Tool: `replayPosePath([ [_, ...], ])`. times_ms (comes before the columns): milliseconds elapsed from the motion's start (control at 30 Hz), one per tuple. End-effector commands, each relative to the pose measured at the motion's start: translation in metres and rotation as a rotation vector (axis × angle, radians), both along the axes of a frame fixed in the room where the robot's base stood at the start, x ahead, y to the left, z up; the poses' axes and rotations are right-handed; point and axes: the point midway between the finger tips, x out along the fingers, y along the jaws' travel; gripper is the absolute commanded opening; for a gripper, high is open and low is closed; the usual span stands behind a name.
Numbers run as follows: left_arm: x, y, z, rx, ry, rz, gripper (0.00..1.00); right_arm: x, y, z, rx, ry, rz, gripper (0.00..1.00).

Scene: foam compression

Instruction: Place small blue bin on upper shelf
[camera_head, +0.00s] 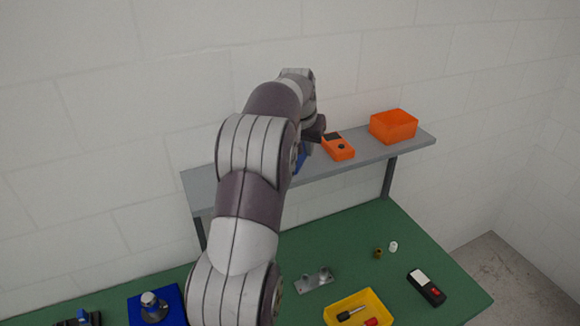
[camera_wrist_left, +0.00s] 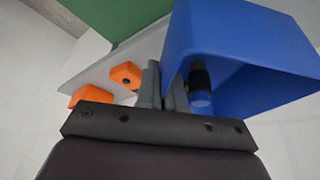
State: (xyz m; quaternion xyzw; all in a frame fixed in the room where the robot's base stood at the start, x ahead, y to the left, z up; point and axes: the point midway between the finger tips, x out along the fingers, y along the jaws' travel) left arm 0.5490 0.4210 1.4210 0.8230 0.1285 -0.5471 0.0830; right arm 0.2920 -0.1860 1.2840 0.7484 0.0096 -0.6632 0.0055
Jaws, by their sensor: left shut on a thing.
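The small blue bin (camera_head: 300,160) shows in the head view only as a sliver behind my left arm, near the upper shelf (camera_head: 205,186). In the left wrist view the bin (camera_wrist_left: 245,40) is large, with its open side showing. My left gripper (camera_wrist_left: 176,80) is shut on one bin wall, with one finger outside and one inside. In the head view the gripper (camera_head: 315,130) is over the shelf, left of the orange meter; its fingertips are hidden. I cannot tell whether the bin touches the shelf. My right gripper is not in view.
Below, the green table (camera_head: 360,255) holds a yellow tray (camera_head: 340,305), a black-and-red device (camera_head: 426,288) and a metal bracket (camera_head: 314,281). The shelf's left end looks clear.

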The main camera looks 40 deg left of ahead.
Motion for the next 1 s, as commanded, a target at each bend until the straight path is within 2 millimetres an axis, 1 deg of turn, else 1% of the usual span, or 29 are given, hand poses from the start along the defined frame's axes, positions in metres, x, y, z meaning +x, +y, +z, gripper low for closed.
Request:
replayPosePath([
  [33, -0.003, 0.013, -0.012, -0.002, 0.001, 0.006, 0.0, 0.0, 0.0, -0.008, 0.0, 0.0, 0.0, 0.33],
  [133, -0.009, 0.035, -0.023, -0.001, 0.001, 0.004, 0.0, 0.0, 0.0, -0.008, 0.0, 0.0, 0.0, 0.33],
  [200, -0.012, 0.046, -0.023, -0.003, 0.001, 0.002, 0.0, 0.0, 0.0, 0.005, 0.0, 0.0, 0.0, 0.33],
  [300, -0.014, 0.056, -0.031, -0.001, 0.001, 0.001, 0.0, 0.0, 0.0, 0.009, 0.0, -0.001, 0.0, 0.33],
  [367, -0.014, 0.057, -0.036, -0.001, 0.002, 0.0, 0.0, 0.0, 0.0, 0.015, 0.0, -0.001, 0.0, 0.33],
  [433, -0.015, 0.057, -0.048, -0.004, 0.004, 0.0, 0.0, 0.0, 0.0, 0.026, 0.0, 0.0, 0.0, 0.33],
  [533, -0.014, 0.057, -0.065, -0.001, 0.003, 0.0, 0.0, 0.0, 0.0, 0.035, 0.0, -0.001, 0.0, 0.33],
  [633, -0.014, 0.057, -0.074, 0.001, 0.0, -0.001, 0.0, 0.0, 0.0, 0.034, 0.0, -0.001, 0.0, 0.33],
  [867, -0.014, 0.057, -0.077, 0.001, 0.0, 0.0, 0.0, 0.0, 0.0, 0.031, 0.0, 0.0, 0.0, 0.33],
  [900, -0.014, 0.057, -0.077, 0.001, 0.001, 0.0, 0.2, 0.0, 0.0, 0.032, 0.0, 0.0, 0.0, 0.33],
  [933, -0.014, 0.057, -0.077, 0.001, 0.001, 0.0, 0.3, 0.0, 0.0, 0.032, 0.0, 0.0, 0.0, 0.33],
  [967, -0.014, 0.057, -0.076, 0.001, 0.001, 0.0, 0.33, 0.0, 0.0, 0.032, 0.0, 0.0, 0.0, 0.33],
  [1000, -0.014, 0.057, -0.076, 0.001, 0.001, 0.0, 0.33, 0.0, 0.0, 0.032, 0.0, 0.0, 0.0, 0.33],
])
